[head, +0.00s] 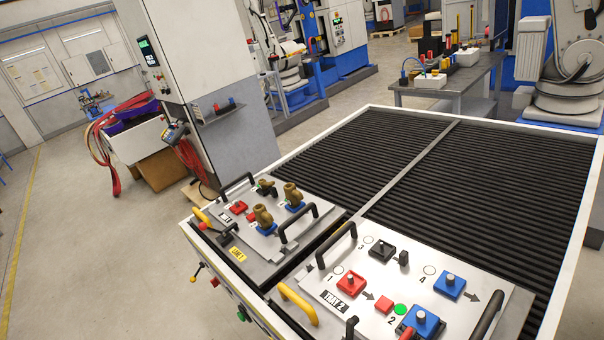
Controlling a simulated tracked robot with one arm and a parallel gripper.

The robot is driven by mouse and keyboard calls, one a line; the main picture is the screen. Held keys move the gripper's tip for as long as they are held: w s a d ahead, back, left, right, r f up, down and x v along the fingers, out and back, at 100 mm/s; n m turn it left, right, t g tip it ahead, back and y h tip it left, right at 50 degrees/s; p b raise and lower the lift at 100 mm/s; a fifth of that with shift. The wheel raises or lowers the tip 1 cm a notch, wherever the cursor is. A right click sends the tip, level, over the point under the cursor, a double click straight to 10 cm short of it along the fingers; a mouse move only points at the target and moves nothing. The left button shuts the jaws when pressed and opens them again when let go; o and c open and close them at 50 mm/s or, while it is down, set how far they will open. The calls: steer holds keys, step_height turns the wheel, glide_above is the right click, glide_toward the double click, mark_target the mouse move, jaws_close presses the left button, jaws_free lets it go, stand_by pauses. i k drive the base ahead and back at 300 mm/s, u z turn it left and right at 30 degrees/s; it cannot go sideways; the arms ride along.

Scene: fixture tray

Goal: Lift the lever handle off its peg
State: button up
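My gripper does not show in the head view. No part is clearly marked as the lever handle, and I cannot tell which one it is. The tray labelled TRAY 2 (322,284) lies at the near end of the ribbed table. A second tray (258,242) to the left holds brass-coloured fittings (292,196) on blue blocks.
Black bar handles stand up from both trays, such as one on TRAY 2 (337,246) and one on the left tray (299,224). The ribbed table top (480,190) behind is clear. A grey machine column (215,90) stands at the left, beyond the table.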

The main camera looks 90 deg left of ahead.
mark_target(263, 185)
steer(key=u, duration=2.55)
steer(key=k, duration=0.9)
steer(key=u, duration=0.85)
steer(key=i, duration=1.3)
steer(key=u, duration=0.45)
steer(key=i, duration=1.25)
steer(key=z, duration=0.9)
steer(key=i, duration=1.15)
steer(key=z, duration=0.8)
